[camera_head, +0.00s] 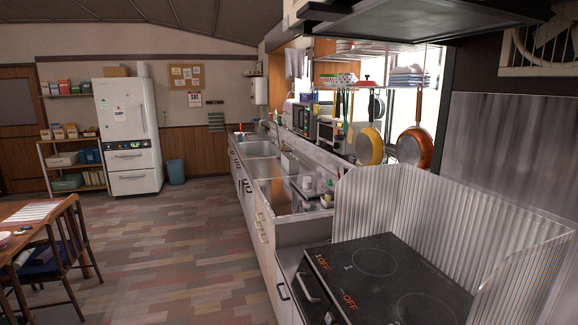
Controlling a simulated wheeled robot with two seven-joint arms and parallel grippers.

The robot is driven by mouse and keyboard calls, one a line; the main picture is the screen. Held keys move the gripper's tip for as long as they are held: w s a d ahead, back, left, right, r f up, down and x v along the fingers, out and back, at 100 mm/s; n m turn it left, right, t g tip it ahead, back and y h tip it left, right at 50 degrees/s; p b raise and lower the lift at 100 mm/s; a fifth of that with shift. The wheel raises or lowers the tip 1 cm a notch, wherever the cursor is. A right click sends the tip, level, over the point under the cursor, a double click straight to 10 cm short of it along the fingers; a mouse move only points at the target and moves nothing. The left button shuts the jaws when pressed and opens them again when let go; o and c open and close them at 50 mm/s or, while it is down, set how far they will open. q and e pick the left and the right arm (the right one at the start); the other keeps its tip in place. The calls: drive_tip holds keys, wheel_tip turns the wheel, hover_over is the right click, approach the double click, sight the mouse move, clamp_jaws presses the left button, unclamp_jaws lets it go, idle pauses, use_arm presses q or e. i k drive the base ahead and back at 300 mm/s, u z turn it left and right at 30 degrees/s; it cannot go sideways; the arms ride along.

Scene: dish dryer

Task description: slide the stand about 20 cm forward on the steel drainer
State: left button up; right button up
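The steel counter surface beside the sink (277,197) runs along the right wall and looks like the drainer. Small white and dark items (314,186) stand at its right edge, near the wall. They are too small to tell whether one of them is the stand. Neither of my grippers is in view, so their state and their place relative to the counter are hidden.
A black stove (378,262) with a ribbed metal splash guard (428,205) fills the near right. Yellow (369,146) and orange (414,148) pans hang above the counter. A chair (62,245) and table (30,212) stand at left. The floor (170,250) between is clear.

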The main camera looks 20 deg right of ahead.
sight(290, 164)
drive_tip(key=u, duration=0.3)
drive_tip(key=i, duration=1.9)
drive_tip(key=u, duration=0.25)
drive_tip(key=i, duration=2.45)
drive_tip(key=z, duration=0.95)
drive_tip(key=i, duration=2.15)
drive_tip(key=z, duration=1.2)
